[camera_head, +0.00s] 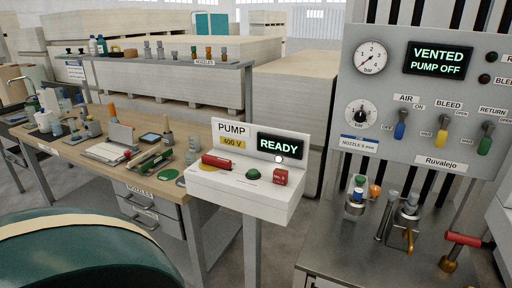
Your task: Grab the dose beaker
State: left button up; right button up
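Several small vessels stand at the left end of the wooden workbench (90,150). Among them are a whitish cup (44,122) and a small pale container (57,129) beside it. They are too small for me to tell which one is the dose beaker, or to see any marks or contents. Neither of my grippers is in view.
A white pump box (240,193) reading READY stands right of the workbench. A grey control panel (420,100) rises above a metal table (345,262) at the right. A raised shelf (150,65) holds nozzles. A large green rounded shape (85,262) fills the lower left.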

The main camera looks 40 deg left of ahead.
aim_at(190, 156)
jog(key=j+z, duration=0.2)
jog(key=j, duration=0.15)
jog(key=k+j+z, duration=0.2)
jog(key=j, duration=0.15)
jog(key=j+z, duration=0.2)
jog(key=j, duration=0.15)
jog(key=k+j+z, duration=0.1)
jog(key=j, duration=0.25)
jog(key=k+j+z, duration=0.1)
jog(key=j, duration=0.25)
jog(key=k+j+z, duration=0.1)
jog(key=k+j, duration=0.2)
jog(key=j, duration=0.2)
jog(key=k+j, duration=0.2)
jog(key=j, duration=0.2)
jog(key=k+j+z, duration=0.1)
jog(key=j, duration=0.35)
jog(key=k, duration=0.1)
